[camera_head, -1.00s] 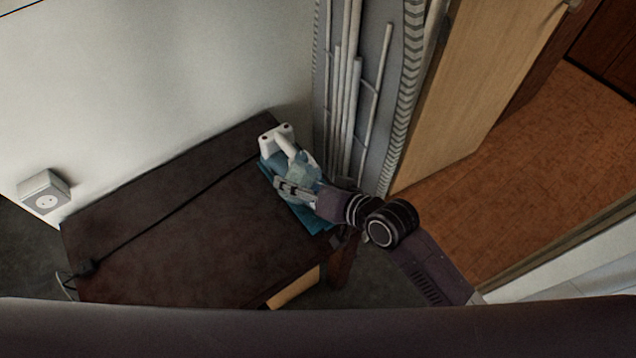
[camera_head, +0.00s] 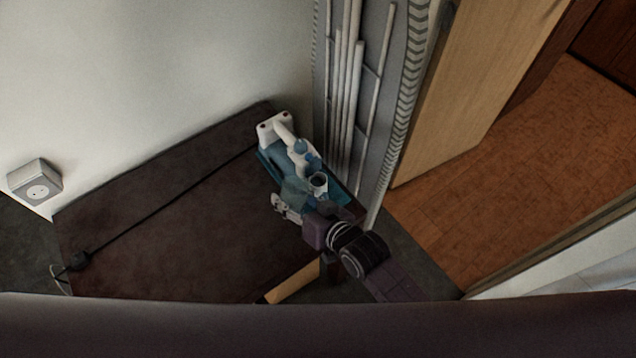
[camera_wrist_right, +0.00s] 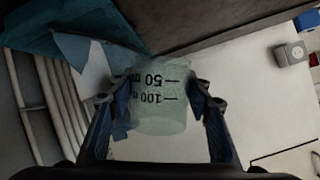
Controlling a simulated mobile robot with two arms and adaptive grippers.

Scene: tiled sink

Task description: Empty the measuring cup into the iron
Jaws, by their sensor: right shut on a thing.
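The white and blue iron (camera_head: 284,133) is at the far right corner of the dark table, over a teal surface (camera_head: 269,163). A round dark opening with a pale rim (camera_head: 318,180) shows near its lower end. My right gripper (camera_head: 284,204) is shut on the translucent measuring cup (camera_head: 296,190), held beside the iron on its near-left side. In the right wrist view the cup (camera_wrist_right: 160,105) sits between both fingers, its 50 and 100 marks upside down. Its contents and exact tilt cannot be told. My left gripper is not in view.
A wall socket (camera_head: 38,190) is at the left. A grey panel with white pipes (camera_head: 350,90) stands close behind the iron.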

